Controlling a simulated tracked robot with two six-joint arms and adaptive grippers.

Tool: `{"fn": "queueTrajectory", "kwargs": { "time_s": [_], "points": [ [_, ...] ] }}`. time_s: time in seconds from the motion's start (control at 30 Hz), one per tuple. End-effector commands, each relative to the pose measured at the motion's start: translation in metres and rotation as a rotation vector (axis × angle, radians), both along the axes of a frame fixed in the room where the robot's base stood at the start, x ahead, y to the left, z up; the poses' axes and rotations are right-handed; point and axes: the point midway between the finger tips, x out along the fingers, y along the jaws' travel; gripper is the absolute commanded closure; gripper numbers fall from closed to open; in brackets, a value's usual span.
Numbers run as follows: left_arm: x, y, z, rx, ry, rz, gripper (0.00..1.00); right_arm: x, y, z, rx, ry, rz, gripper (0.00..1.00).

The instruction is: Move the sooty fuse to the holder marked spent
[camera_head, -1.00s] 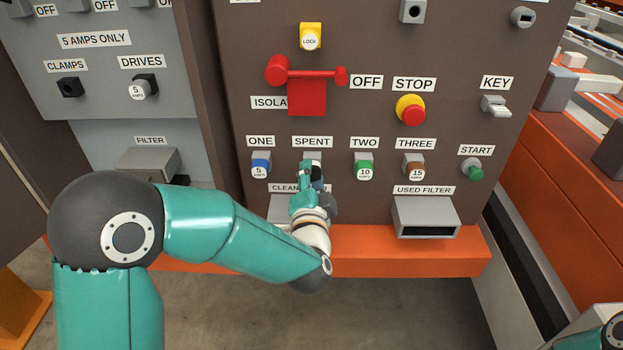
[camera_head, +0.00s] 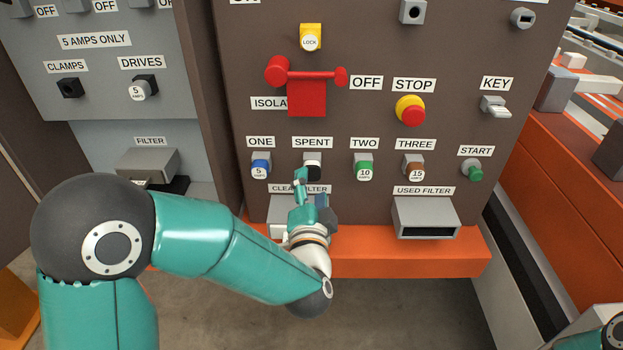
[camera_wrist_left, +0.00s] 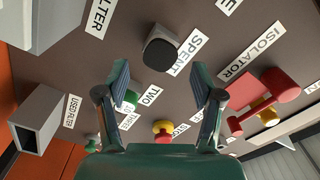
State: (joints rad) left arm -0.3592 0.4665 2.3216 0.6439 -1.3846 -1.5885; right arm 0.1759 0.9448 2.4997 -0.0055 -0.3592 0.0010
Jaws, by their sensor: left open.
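The sooty fuse (camera_head: 313,173) sits in the grey holder marked SPENT (camera_head: 312,158), under its label. In the left wrist view its blackened end (camera_wrist_left: 159,56) faces my camera, seated in the grey holder (camera_wrist_left: 165,34). My left gripper (camera_head: 311,187) is open just below and in front of the holder in the head view. In the left wrist view the open fingers (camera_wrist_left: 160,75) are spread with nothing between them, apart from the fuse. My right gripper is not in view.
Holders ONE (camera_head: 261,165), TWO (camera_head: 363,166) and THREE (camera_head: 414,166) hold blue, green and brown fuses. The CLAMPS holder (camera_head: 68,88) looks empty; DRIVES (camera_head: 144,88) holds a white fuse. The red isolator handle (camera_head: 307,90) juts out above. A used filter box (camera_head: 426,215) is lower right.

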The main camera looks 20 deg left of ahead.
Motion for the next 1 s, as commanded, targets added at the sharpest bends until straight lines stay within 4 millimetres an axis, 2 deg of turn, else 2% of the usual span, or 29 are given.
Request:
{"fn": "queueTrajectory", "kwargs": {
  "time_s": [0.2, 0.4, 0.57, 1.0],
  "points": [
    [-0.044, -0.015, 0.0, 0.001, 0.0, -0.006, 0.33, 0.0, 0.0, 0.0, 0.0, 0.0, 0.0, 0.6],
    [-0.07, -0.022, -0.001, 0.0, 0.0, -0.004, 0.33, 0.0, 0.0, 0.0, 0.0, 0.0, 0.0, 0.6],
    [-0.077, -0.023, -0.001, 0.001, 0.0, -0.001, 0.33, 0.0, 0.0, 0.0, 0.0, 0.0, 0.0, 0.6],
    [-0.077, -0.023, -0.001, 0.001, 0.0, 0.0, 0.33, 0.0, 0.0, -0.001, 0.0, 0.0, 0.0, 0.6]
  ]
}}
